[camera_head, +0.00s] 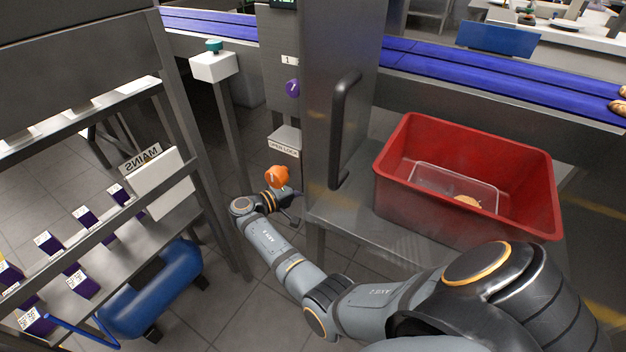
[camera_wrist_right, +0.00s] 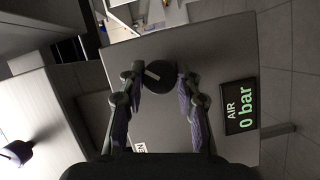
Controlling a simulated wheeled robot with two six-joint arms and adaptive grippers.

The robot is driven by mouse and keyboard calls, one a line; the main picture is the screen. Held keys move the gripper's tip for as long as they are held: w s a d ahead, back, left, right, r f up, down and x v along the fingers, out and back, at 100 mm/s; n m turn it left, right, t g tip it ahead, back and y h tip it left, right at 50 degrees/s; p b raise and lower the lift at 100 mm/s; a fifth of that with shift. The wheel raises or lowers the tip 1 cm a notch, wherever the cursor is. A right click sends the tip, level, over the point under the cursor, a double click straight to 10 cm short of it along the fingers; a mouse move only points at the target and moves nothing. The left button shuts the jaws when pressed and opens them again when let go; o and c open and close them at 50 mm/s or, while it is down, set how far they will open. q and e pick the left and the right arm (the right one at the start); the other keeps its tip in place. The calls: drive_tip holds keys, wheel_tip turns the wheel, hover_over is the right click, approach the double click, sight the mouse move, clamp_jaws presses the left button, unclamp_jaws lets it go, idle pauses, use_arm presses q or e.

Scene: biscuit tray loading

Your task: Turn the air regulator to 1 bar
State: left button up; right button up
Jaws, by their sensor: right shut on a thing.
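In the right wrist view, a dark round knob (camera_wrist_right: 159,75) with a pale pointer mark sits on a grey metal panel (camera_wrist_right: 205,65). A dark display (camera_wrist_right: 241,106) beside it reads "AIR 0 bar" in green. My right gripper (camera_wrist_right: 158,85) has its two fingers closed on opposite sides of the knob. In the head view, my right gripper (camera_head: 287,194) is small and partly hidden beside the grey cabinet column, below the "OPEN LOCK" label (camera_head: 283,147). The knob and its display cannot be made out there. My left gripper is not in view.
An orange object (camera_head: 277,177) shows just above my right gripper. A purple knob (camera_head: 292,88) is higher up. A red crate (camera_head: 466,230) stands on a metal table to the right. A shelf rack (camera_head: 75,205) and blue tank (camera_head: 155,287) stand to the left.

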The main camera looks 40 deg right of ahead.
drive_tip(key=n+h, duration=0.2)
drive_tip(key=n, duration=0.3)
drive_tip(key=shift+f+n, duration=0.1)
drive_tip(key=shift+n, duration=0.2)
idle(0.4)
drive_tip(key=o, duration=1.2)
drive_tip(key=shift+c, duration=0.2)
drive_tip(key=a+f, duration=0.1)
drive_tip(key=a, duration=1.1)
drive_tip(key=shift+f, duration=0.35)
drive_tip(key=shift+s, duration=0.1)
